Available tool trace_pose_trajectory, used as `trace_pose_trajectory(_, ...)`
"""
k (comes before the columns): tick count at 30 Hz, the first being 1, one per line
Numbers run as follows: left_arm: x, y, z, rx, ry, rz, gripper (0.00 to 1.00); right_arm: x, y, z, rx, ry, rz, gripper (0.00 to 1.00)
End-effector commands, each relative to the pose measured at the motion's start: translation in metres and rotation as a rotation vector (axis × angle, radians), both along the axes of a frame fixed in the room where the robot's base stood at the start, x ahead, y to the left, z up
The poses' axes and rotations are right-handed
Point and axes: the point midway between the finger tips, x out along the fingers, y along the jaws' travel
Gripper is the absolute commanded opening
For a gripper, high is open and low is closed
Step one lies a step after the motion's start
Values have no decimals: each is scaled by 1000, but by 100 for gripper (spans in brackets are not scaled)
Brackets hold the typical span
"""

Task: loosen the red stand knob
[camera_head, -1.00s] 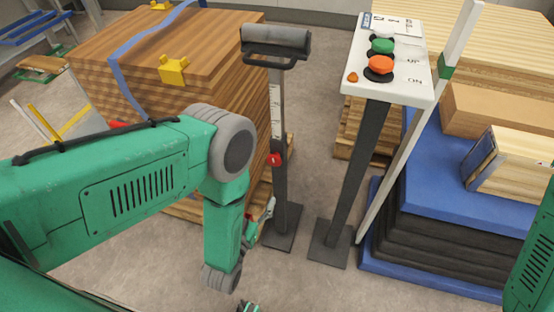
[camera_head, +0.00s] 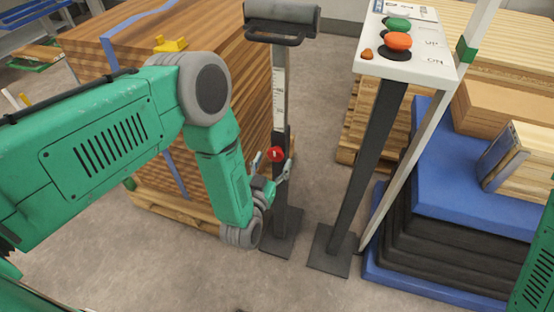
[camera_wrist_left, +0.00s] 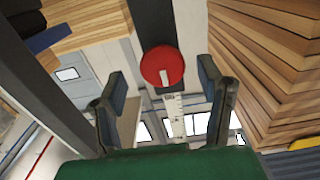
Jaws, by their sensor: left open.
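The red stand knob (camera_head: 276,154) is a round knob on the dark upright of the roller stand (camera_head: 280,190). In the left wrist view the knob (camera_wrist_left: 162,66) sits between and beyond my open fingers, with a pale mark on its face. My left gripper (camera_head: 270,170) is open at the stand, its fingertips close to the knob; I cannot tell if they touch it. In the left wrist view the left gripper (camera_wrist_left: 160,85) shows one finger on each side, with nothing between them held. My right gripper is not in view.
A control stand with a white panel (camera_head: 405,60) and green and orange buttons stands to the right. A strapped wood stack (camera_head: 170,60) is behind my left arm. A blue mat stack (camera_head: 450,190) lies at the right. Bare floor shows in front.

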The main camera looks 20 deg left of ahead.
Motion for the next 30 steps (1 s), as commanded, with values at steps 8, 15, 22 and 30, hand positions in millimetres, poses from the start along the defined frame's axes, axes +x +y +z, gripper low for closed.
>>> trace_pose_trajectory(8,23,-4,1,5,0,0,61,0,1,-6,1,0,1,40)
trace_pose_trajectory(15,24,-5,1,7,1,0,61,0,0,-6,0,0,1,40)
trace_pose_trajectory(22,23,-4,0,1,1,-3,10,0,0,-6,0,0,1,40)
trace_pose_trajectory(30,23,-3,-1,-12,4,0,10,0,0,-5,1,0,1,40)
